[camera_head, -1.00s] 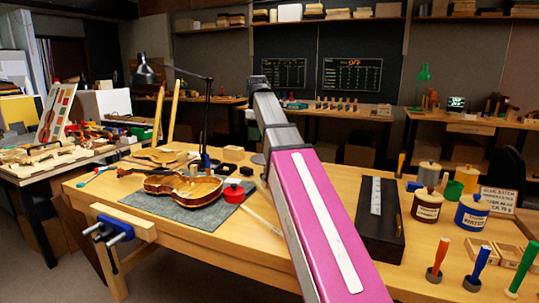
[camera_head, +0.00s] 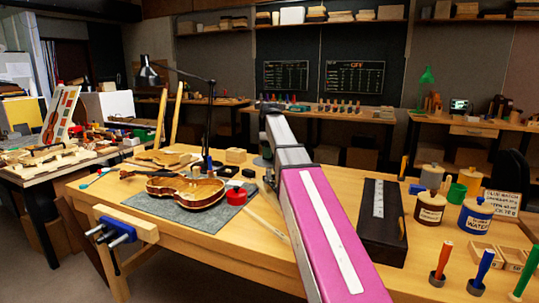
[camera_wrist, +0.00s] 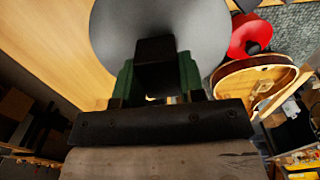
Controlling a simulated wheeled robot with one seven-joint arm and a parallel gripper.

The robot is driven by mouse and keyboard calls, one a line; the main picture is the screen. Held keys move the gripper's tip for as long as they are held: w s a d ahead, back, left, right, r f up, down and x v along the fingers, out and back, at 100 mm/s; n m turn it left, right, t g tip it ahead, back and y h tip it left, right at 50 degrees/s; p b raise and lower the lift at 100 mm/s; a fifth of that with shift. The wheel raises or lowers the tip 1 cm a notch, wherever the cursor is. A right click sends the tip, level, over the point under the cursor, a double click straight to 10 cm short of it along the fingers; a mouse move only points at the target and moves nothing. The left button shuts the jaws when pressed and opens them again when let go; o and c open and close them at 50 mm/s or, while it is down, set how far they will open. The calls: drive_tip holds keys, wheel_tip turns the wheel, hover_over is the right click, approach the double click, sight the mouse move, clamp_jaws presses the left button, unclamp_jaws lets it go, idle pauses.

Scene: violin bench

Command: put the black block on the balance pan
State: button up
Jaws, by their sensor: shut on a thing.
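The black block (camera_wrist: 155,52) is between the green fingers of my gripper (camera_wrist: 156,76) in the wrist view. The gripper is shut on it. The round grey balance pan (camera_wrist: 205,30) is behind the block in that view, so the block appears over it. I cannot tell whether the block touches the pan. In the head view, the pan (camera_head: 261,162) shows only in part beside my arm, and my gripper and the held block are hidden.
A violin body (camera_head: 186,190) lies on a grey mat (camera_head: 190,221) left of my arm, with a red pot (camera_head: 237,197) beside it. A black lamp (camera_head: 209,120) stands behind. A long dark case (camera_head: 382,235) and labelled jars (camera_head: 430,207) stand to the right.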

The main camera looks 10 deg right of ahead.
drive_tip(key=shift+f, duration=0.3)
drive_tip(key=shift+f, duration=0.15)
drive_tip(key=o, duration=0.9)
wheel_tip(320, 180, up, 12)
drive_tip(key=shift+r, duration=0.2)
